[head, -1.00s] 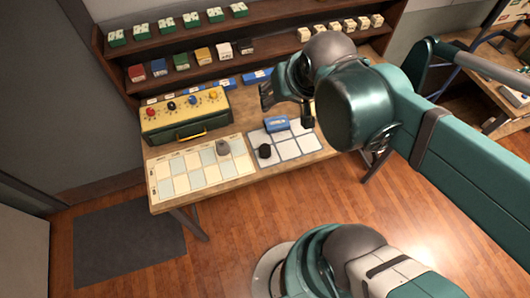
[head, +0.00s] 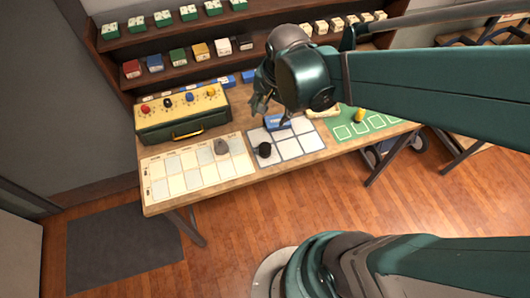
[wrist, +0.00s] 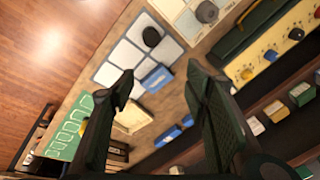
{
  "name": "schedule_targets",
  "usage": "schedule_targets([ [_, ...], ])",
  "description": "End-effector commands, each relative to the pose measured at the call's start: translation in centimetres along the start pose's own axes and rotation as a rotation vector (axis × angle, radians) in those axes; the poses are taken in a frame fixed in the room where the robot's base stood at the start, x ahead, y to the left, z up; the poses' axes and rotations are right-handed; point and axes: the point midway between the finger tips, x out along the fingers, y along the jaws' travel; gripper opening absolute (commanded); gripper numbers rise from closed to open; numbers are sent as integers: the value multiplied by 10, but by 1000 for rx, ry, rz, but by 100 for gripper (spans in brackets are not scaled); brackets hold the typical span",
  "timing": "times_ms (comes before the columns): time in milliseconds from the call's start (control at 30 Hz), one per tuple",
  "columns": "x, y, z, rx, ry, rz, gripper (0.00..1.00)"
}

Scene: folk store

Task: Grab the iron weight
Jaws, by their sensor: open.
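A small dark round piece (head: 265,150), which looks like the iron weight, sits on the left part of a grey-white grid mat (head: 290,155) on the table. The dark piece also shows in the wrist view (wrist: 152,37), beyond my fingertips at the top. My gripper (head: 270,112) is open and empty, above the table behind the mat. In the wrist view my gripper (wrist: 160,78) has its two fingers wide apart, with a blue box (wrist: 157,78) seen between them. The dark piece is apart from the fingers.
A grey lump (head: 221,146) stands on a cream grid sheet (head: 170,180) to the left. A yellow-and-green knobbed case (head: 183,115) is behind it. A green mat (head: 372,124) with a yellow piece (head: 359,115) lies right. Shelves (head: 185,72) with small boxes rise behind.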

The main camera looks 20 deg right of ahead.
Motion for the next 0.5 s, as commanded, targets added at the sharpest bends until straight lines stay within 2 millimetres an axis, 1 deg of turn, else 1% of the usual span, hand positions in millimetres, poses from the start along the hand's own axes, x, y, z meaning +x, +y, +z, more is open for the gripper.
schedule_targets([
  [33, 12, -1, 0, 32, -9, 10, 47],
  [500, 94, 1, 8, 361, -78, 133, 47],
])
